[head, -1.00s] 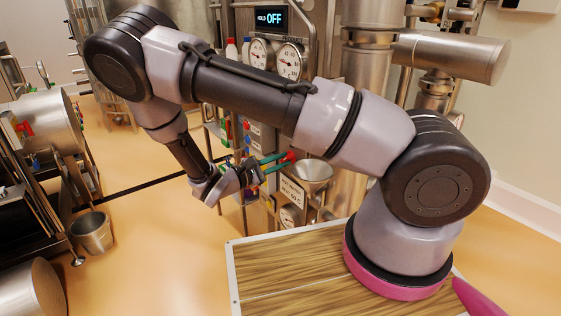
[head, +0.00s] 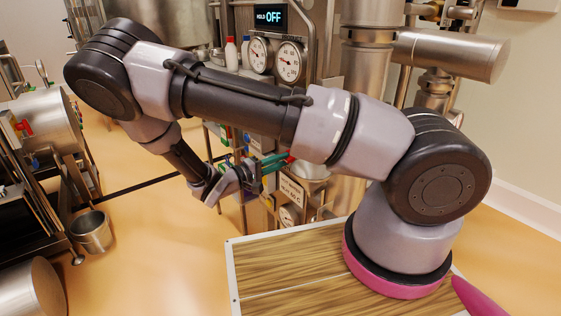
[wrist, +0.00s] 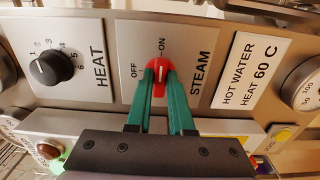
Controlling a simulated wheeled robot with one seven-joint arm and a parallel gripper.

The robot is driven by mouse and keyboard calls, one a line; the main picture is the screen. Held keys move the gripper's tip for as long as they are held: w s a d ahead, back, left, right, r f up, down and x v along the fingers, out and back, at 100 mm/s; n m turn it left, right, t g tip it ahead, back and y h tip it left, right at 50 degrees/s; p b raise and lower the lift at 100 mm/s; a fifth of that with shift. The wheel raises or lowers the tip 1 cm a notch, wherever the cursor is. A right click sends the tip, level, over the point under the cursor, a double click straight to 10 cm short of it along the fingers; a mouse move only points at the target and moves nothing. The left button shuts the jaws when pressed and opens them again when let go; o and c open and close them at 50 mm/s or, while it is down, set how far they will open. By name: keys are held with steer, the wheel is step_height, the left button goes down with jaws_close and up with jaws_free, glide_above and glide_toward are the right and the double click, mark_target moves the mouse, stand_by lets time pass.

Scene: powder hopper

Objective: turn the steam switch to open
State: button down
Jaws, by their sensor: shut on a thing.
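The steam switch (wrist: 158,67) is a red knob with a white line, on a grey panel plate marked OFF, ON and STEAM in the wrist view. Its line points along the picture's vertical, toward the ON mark. My gripper (wrist: 160,80) has two green fingers, one on each side of the red knob, and is shut on it. In the head view my gripper (head: 282,160) reaches the panel from the left, and a small bit of red shows at its fingertips. Most of the switch is hidden there.
A black HEAT knob (wrist: 51,68) sits left of the switch. A HOT WATER label (wrist: 250,72) and a gauge (wrist: 307,90) are to its right. In the head view a display (head: 270,17) reads HOLD OFF above two dial gauges (head: 290,62). A metal bucket (head: 92,232) stands on the floor.

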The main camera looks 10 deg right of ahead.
steer(key=shift+f+m, duration=0.1)
steer(key=shift+m, duration=0.5)
steer(key=shift+s, duration=0.1)
steer(key=c, duration=0.8)
jaws_free()
steer(key=shift+a, duration=0.15)
steer(key=v, duration=1)
steer(key=shift+s+a, duration=0.15)
steer(key=shift+a, duration=0.1)
